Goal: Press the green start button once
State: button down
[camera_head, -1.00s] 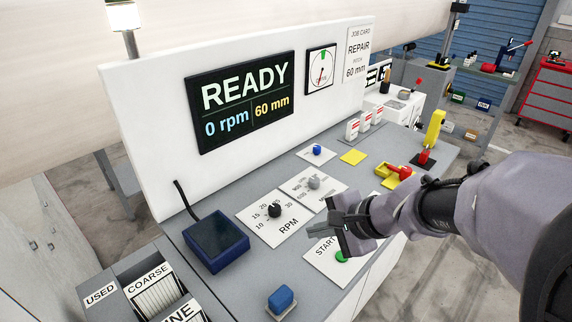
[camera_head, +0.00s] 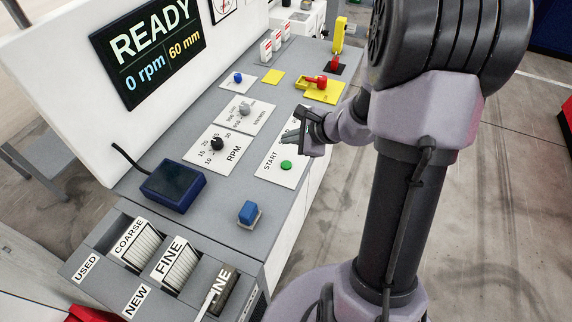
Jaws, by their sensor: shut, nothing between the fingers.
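The green start button (camera_head: 286,165) sits on a white plate marked START (camera_head: 271,160) near the front edge of the bench. My gripper (camera_head: 287,143) is shut and empty, just behind the button in the picture and over the upper part of the plate. The button is uncovered in view. I cannot tell how high the fingertips are above the plate. The display (camera_head: 150,46) reads READY, 0 rpm and 60 mm.
On the grey bench are the RPM knob (camera_head: 217,144), a second knob (camera_head: 244,109), a dark blue box (camera_head: 172,185) and a blue block (camera_head: 249,212).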

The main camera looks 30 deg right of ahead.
aim_at(289, 166)
notch_tip(289, 166, down, 8)
jog(key=b, duration=0.6)
jog(key=shift+r, duration=0.2)
jog(key=shift+f+b, duration=0.2)
jog(key=shift+b, duration=0.15)
dwell(1.1)
jog(key=shift+f+b, duration=0.3)
jog(key=shift+b, duration=0.15)
jog(key=shift+f+b, duration=0.35)
jog(key=shift+b, duration=0.1)
dwell(0.6)
jog(key=shift+r, duration=0.1)
jog(key=shift+r+p, duration=0.5)
jog(key=shift+r, duration=0.2)
